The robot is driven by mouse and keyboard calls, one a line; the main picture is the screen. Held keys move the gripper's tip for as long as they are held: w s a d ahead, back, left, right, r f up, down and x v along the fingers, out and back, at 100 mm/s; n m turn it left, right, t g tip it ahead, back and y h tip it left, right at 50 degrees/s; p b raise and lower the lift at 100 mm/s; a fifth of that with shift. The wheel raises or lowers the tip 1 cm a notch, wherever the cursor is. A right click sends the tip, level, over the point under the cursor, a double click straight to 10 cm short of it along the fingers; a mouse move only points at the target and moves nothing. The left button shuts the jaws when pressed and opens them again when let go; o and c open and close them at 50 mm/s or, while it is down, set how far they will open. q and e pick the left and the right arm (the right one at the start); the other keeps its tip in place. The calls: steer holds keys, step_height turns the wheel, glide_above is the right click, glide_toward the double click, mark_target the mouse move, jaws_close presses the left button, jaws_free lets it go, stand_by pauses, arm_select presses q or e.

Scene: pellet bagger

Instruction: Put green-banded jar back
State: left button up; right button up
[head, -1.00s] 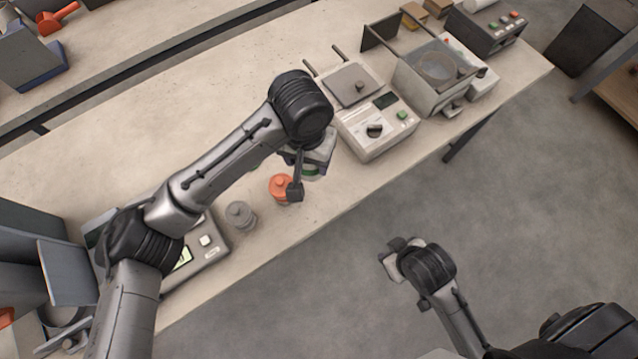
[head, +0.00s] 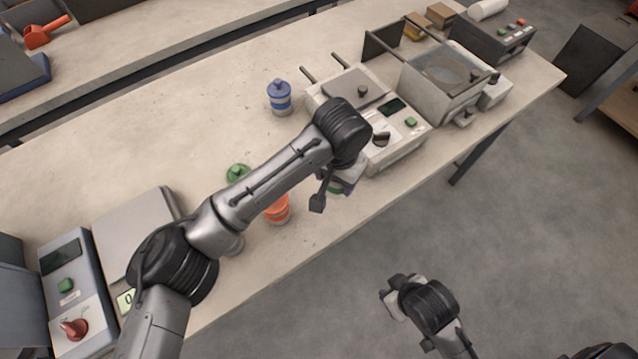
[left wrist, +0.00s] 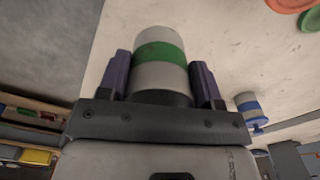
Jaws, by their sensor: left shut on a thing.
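My left gripper (head: 333,190) is shut on the green-banded jar. In the left wrist view the jar (left wrist: 160,62) is pale with a green band and sits between the two fingers (left wrist: 158,85). In the head view the wrist hides most of it, and only a bit of green shows. The gripper is over the bench's front edge area, to the right of an orange jar and close to the white sealer-like machine. I cannot tell whether the jar touches the bench. My right gripper (head: 388,296) hangs over the floor, and its fingers do not show clearly.
A blue-banded jar (head: 279,98) stands behind. A green-lidded jar (head: 237,172) and an orange jar (head: 277,211) stand by my left arm. The white machine (head: 400,143) with a dial is at the right. A scale (head: 130,235) is at the left. Bare bench lies at centre back.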

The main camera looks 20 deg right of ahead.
arm_select(q)
steer(key=shift+w+a+f+b, duration=0.35)
steer(key=shift+w+f, duration=0.3)
steer(key=shift+f, duration=0.5)
steer(key=shift+w+a+f+b, duration=0.4)
steer(key=shift+w+f, duration=0.2)
steer(key=shift+f, duration=0.5)
steer(key=shift+w+a+f+b, duration=0.35)
steer(key=shift+w+f, duration=0.3)
steer(key=shift+f, duration=0.5)
steer(key=o, duration=1.2)
steer(key=shift+f, duration=0.15)
steer(key=shift+c, duration=0.2)
step_height(320, 180, up, 12)
steer(key=p, duration=0.3)
steer(key=shift+r, duration=0.2)
